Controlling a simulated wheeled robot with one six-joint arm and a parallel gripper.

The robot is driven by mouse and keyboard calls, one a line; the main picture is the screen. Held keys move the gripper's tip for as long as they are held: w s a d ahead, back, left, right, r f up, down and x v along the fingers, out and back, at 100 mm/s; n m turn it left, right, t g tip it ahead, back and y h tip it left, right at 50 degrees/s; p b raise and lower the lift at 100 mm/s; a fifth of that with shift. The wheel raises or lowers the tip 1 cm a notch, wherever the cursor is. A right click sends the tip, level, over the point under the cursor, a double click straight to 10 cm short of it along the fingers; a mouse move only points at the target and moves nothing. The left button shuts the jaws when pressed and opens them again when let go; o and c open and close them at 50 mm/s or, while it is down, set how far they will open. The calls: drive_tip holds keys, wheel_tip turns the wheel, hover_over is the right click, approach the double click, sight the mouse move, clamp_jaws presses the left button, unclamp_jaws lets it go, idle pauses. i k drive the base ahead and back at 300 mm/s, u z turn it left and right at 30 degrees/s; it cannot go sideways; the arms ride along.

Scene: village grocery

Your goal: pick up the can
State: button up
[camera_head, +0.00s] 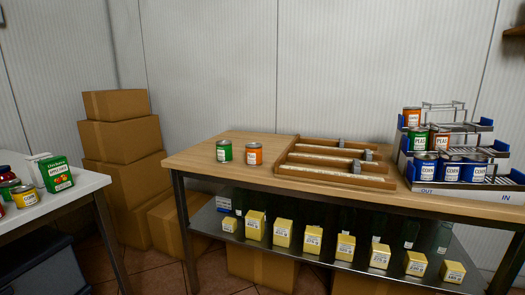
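A green can (224,151) stands upright on the left part of the wooden table top (200,159). An orange can (254,154) stands upright just to its right, with a small gap between them. More cans sit in a tiered metal rack at the right end: blue corn cans (449,166), a green can (418,138), and orange cans (411,117). On the white table at the left, a yellow-labelled can (25,196) stands among other goods. My gripper is not in this view.
A wooden divided tray (325,177) lies right of the two cans. The metal rack (480,184) stands beyond it. Yellow boxes (283,232) line the lower shelf. Cardboard boxes (121,139) are stacked between the tables. A green carton (56,174) stands on the white table (70,193).

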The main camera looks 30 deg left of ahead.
sight(254, 151)
drive_tip(key=u, duration=0.7)
drive_tip(key=i, duration=0.75)
drive_tip(key=u, duration=0.85)
